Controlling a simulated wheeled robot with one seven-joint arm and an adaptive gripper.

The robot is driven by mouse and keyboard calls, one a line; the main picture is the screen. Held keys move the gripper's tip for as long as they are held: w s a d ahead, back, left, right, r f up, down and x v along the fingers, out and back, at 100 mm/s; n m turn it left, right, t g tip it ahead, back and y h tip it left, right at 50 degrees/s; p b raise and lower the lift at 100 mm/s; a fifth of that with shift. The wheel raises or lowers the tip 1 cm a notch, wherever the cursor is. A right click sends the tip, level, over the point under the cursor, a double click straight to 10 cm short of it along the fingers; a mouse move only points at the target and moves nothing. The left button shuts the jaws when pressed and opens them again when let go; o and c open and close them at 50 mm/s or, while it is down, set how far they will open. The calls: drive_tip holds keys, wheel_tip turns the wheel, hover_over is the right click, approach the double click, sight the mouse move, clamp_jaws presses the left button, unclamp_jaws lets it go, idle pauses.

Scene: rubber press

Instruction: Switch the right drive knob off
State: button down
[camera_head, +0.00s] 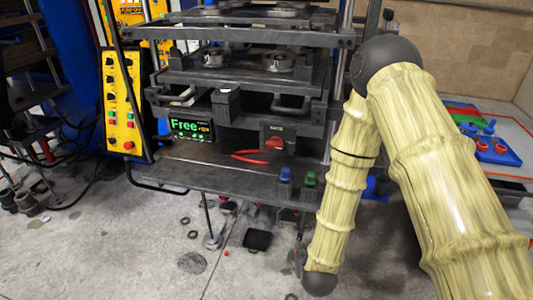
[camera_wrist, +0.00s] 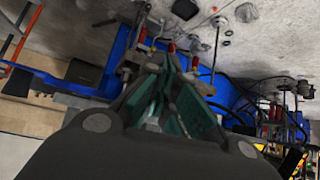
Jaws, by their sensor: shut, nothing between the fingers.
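A dark panel with a red rotary knob (camera_head: 276,143) faces me on the front of the press (camera_head: 235,170), right of the green "Free" display (camera_head: 191,129). A blue knob (camera_head: 285,174) and a green knob (camera_head: 310,179) stand below it near the shelf's front edge. I cannot tell which knob is the right drive knob or its setting. My gripper (camera_wrist: 172,62) is shut and empty in the wrist view, pointing toward red-tipped parts and a blue frame. In the head view my arm hangs right of the press, with its lower end near the floor; the gripper is mostly hidden there.
A yellow control panel (camera_head: 123,105) with buttons stands left of the press. Red-handled pliers (camera_head: 250,157) lie on the shelf. A black tray (camera_head: 257,240) and small rings lie on the floor. A table with blue parts (camera_head: 495,150) is at right. Floor in front is mostly open.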

drive_tip(key=w+a+r+t+b, duration=0.2)
drive_tip(key=w+r+b, duration=0.1)
drive_tip(key=w, duration=0.2)
drive_tip(key=w+a+r+t+h+b, duration=0.1)
drive_tip(key=w+a+r+t+b, duration=0.1)
drive_tip(key=w+a+r+b, duration=0.1)
drive_tip(key=w+a+r+t+b, duration=0.3)
drive_tip(key=w+r+b, duration=0.1)
drive_tip(key=w, duration=0.3)
drive_tip(key=shift+w+r+m, duration=0.3)
drive_tip(key=shift+w+r, duration=0.1)
drive_tip(key=shift+r, duration=0.25)
drive_tip(key=w+a+r+m+t+h+b, duration=0.1)
drive_tip(key=a+r+t+h+b, duration=0.1)
drive_tip(key=r, duration=0.5)
drive_tip(key=w+a+r+m+t+h+b, duration=0.1)
drive_tip(key=a+r+t+h+b, duration=0.1)
drive_tip(key=a+r+b, duration=0.2)
drive_tip(key=shift+w+r+m+t+h+b, duration=0.4)
drive_tip(key=shift+r+b, duration=1.3)
drive_tip(key=shift+r, duration=0.5)
wheel_tip(320, 180, up, 3)
drive_tip(key=p, duration=0.2)
hover_over(275, 144)
drive_tip(key=s+a, duration=0.2)
drive_tip(key=a, duration=0.1)
drive_tip(key=shift+w+f, duration=0.1)
drive_tip(key=shift+f, duration=1.8)
